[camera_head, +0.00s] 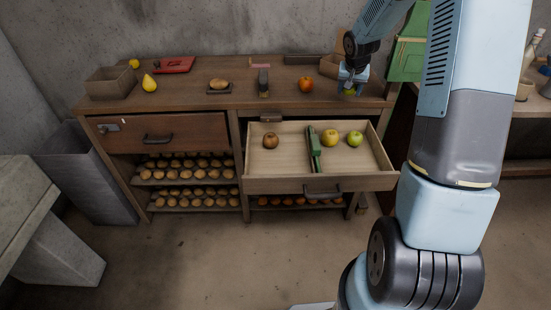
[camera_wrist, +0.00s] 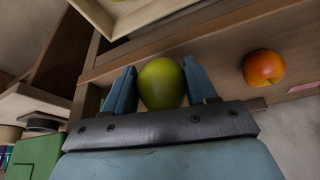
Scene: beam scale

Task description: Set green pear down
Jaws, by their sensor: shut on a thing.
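The green pear (camera_wrist: 161,84) is between the two blue fingers of my gripper (camera_wrist: 163,88) in the wrist view. In the head view my gripper (camera_head: 350,86) is at the right end of the wooden counter (camera_head: 220,98), and a little of the pear (camera_head: 349,92) shows below it. My gripper is shut on the pear. Whether the pear touches the counter top is hard to tell.
An orange-red fruit (camera_head: 306,84) lies left of my gripper, and a cardboard box (camera_head: 331,66) stands behind. Below, an open drawer (camera_head: 285,160) holds a brown fruit (camera_head: 271,140), a green divided piece (camera_head: 314,148), a yellow apple (camera_head: 330,138) and a green apple (camera_head: 355,138).

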